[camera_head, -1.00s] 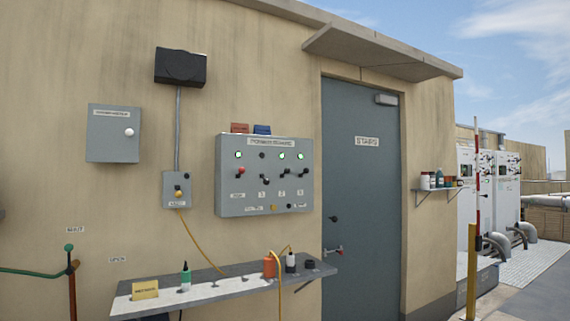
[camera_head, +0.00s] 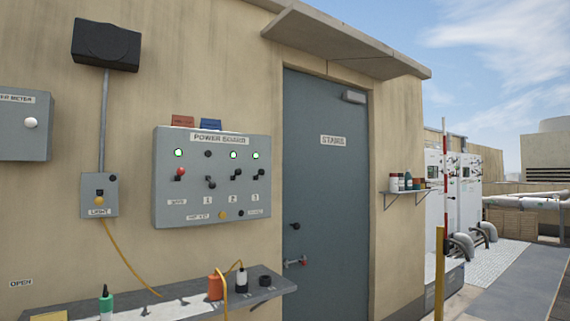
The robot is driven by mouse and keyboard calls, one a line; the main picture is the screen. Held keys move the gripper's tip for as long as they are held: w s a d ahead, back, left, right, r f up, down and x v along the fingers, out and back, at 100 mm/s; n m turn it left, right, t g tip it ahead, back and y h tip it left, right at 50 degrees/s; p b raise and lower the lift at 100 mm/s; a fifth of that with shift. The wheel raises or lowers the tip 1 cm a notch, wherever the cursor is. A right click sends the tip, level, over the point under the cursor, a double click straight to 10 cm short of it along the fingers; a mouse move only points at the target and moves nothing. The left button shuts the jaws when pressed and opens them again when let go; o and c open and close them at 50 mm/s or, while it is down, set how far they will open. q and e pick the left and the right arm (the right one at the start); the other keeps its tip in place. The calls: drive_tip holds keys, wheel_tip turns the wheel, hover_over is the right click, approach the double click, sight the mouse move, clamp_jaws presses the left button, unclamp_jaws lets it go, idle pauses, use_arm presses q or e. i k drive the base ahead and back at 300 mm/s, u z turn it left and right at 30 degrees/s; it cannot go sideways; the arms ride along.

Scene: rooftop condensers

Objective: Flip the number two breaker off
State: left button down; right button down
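The grey power board (camera_head: 163,215) hangs on the tan wall left of the door. It has a row of lever switches: a red-knobbed one (camera_head: 180,173) at left, then three dark ones. The number two breaker (camera_head: 235,175) sits above the label "2" (camera_head: 233,199), and the lamp above it (camera_head: 233,155) is lit. The number one lever (camera_head: 211,183) hangs lower than the number two and three levers, and its lamp (camera_head: 208,154) is dark. The number three lever (camera_head: 258,173) has a lit lamp. Neither of my grippers is in view.
A wall shelf (camera_head: 180,306) with bottles, including an orange one (camera_head: 215,286), juts out below the board. A yellow cable (camera_head: 128,262) hangs from the light switch box (camera_head: 99,196). The closed stairs door (camera_head: 325,190) is to the right. A yellow post (camera_head: 439,275) stands beyond it.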

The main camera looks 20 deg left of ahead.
sight(238, 172)
drive_tip(key=u, duration=0.05)
drive_tip(key=i, duration=0.75)
drive_tip(key=u, duration=0.8)
drive_tip(key=i, duration=0.45)
drive_tip(key=u, duration=0.45)
